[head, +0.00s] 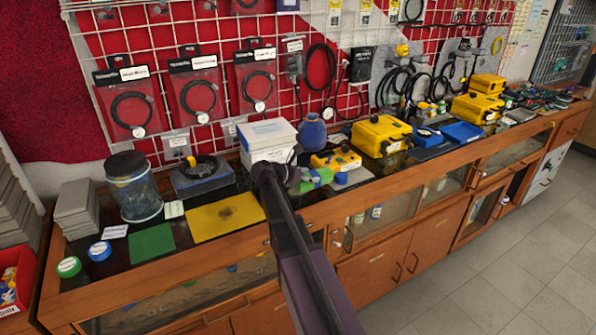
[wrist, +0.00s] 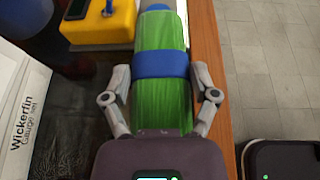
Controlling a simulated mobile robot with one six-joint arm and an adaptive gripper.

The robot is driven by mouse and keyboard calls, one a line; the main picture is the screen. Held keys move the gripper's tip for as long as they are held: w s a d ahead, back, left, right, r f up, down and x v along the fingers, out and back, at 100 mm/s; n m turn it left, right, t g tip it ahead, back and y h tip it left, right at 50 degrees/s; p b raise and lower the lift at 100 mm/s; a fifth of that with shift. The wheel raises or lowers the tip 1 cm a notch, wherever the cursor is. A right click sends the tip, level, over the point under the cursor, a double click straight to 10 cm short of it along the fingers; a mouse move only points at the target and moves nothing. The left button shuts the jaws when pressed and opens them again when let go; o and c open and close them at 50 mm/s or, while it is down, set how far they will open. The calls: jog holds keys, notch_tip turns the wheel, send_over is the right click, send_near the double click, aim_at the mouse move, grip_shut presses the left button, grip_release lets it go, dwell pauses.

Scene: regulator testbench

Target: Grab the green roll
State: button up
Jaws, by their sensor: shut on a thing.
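The green roll (wrist: 160,100) has a blue band around its middle and lies lengthwise between the two fingers of my gripper (wrist: 160,78) in the wrist view. The fingers press on its sides near the blue band. In the head view the green roll (head: 321,177) shows at the end of my arm, over the wooden bench. My gripper (head: 299,182) is partly hidden behind my own arm there. I cannot tell whether the roll touches the bench top.
A yellow device (head: 336,159) stands just behind the roll. A white box (head: 268,133) and a blue jar (head: 312,131) are close by at the back. The bench's wooden front edge (wrist: 207,70) runs right of the roll, with open floor (wrist: 265,70) beyond.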

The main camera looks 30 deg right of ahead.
jog(key=s+d, duration=0.5)
jog(key=s, duration=0.3)
jog(key=shift+s+r+p, duration=0.3)
jog(key=shift+r+p, duration=0.05)
jog(key=shift+r, duration=0.1)
